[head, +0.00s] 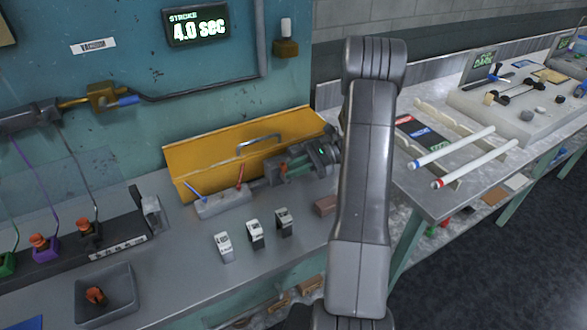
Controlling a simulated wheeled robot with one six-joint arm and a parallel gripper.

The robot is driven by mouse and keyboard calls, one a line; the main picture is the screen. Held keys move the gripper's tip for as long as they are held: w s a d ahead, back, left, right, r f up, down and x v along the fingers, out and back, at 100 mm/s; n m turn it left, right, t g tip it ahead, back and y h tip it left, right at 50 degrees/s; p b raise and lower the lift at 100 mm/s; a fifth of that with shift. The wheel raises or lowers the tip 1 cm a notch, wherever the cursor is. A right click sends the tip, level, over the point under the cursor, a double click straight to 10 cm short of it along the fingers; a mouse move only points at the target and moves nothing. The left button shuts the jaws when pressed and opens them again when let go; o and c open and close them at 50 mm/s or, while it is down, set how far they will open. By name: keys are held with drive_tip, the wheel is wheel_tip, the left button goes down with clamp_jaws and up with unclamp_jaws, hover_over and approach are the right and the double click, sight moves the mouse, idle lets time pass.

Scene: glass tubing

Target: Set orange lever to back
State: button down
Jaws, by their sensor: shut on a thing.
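A grey lever block (223,204) sits on the bench in front of the yellow toolbox. A blue lever (195,191) leans left at its left end, and a red lever (240,177) stands near its middle. My gripper (281,170) is just right of the block, low in front of the toolbox. A small orange part, which looks like the orange lever (284,168), shows between its fingers. The gripper is shut on it. The lever's base and exact tilt are hidden by the gripper.
The yellow toolbox (205,155) stands close behind the gripper. Several small clip-like pieces (254,233) and a brown block (326,205) are in front. A grey tray (105,293) is at lower left. A display (196,26) reads "STROKE 4.0 sec". My arm hides the bench's right end.

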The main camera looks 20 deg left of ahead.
drive_tip(key=c, duration=1.3)
unclamp_jaws()
wheel_tip(320, 180, up, 10)
drive_tip(key=shift+f+b, duration=0.1)
drive_tip(key=shift+b, duration=0.4)
